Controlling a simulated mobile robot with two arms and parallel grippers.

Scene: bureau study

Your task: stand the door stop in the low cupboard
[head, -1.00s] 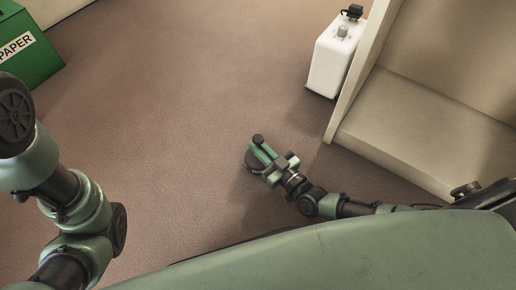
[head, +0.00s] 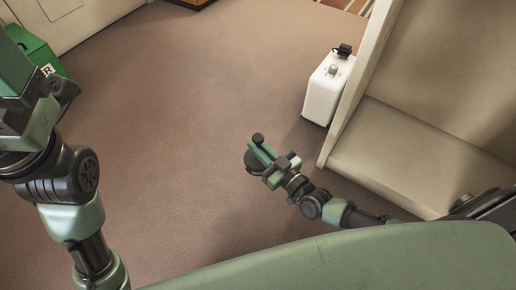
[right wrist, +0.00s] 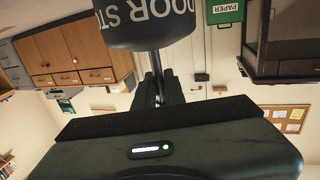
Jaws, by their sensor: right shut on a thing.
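The door stop (head: 253,160) is a dark round weight with a thin upright stem and a knob on top. My right gripper (head: 268,158) is shut on its stem and holds it over the floor. In the right wrist view the door stop (right wrist: 150,24) shows its white lettering, partly cut off by the top edge. My left gripper (head: 22,85) is at the left edge, partly cut off, and its jaws cannot be made out. A wooden cupboard with doors (right wrist: 65,50) shows in the upside-down right wrist view; I cannot tell whether it is the low cupboard.
A beige seat-like unit (head: 400,150) with a side panel stands at the right. A green paper bin (head: 45,58) is at the upper left, partly behind my left arm. The brown floor between is clear.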

